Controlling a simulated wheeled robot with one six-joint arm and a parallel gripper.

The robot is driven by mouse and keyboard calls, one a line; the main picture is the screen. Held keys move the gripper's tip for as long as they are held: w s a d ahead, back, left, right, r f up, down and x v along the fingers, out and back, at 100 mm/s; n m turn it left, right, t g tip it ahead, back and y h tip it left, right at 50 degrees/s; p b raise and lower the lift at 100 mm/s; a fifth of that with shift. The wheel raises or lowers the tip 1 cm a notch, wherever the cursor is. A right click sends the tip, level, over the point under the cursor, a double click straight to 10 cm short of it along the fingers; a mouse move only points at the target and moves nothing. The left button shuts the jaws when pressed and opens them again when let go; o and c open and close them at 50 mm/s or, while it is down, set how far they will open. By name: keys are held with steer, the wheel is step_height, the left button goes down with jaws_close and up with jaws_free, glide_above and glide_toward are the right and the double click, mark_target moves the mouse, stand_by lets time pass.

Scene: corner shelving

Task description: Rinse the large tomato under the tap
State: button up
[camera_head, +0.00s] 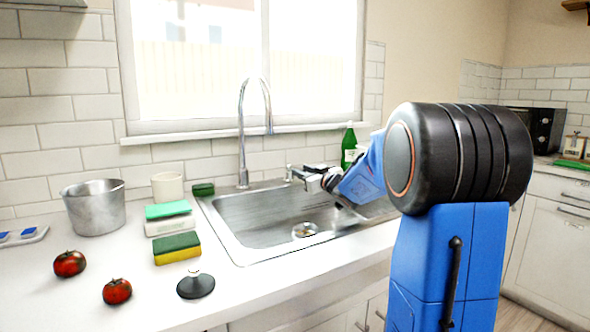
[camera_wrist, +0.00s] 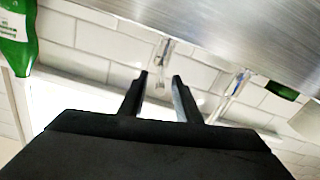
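Two red tomatoes lie on the counter at the lower left in the head view. The farther left tomato (camera_head: 69,263) looks slightly larger than the nearer tomato (camera_head: 117,291). The tall chrome tap (camera_head: 243,130) arches over the sink (camera_head: 275,207); no water shows under its spout. A small tap lever (camera_head: 290,173) stands right of the tap. My gripper (camera_head: 314,181) is over the sink's back edge, close to the lever. In the wrist view my gripper (camera_wrist: 160,88) is open and empty, with the lever (camera_wrist: 164,55) just beyond its fingertips. I cannot tell whether they touch.
A metal pot (camera_head: 95,208), a white cup (camera_head: 167,188), sponges (camera_head: 177,247) and a dark sink plug (camera_head: 196,286) stand on the left counter. A green bottle (camera_head: 348,147) stands behind the sink near my arm. The sink basin looks empty.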

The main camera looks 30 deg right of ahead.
mark_target(292, 166)
steer(key=shift+w+a, duration=0.2)
steer(key=shift+w, duration=2.8)
steer(key=c, duration=0.7)
steer(key=shift+s+r, duration=0.1)
jaws_close()
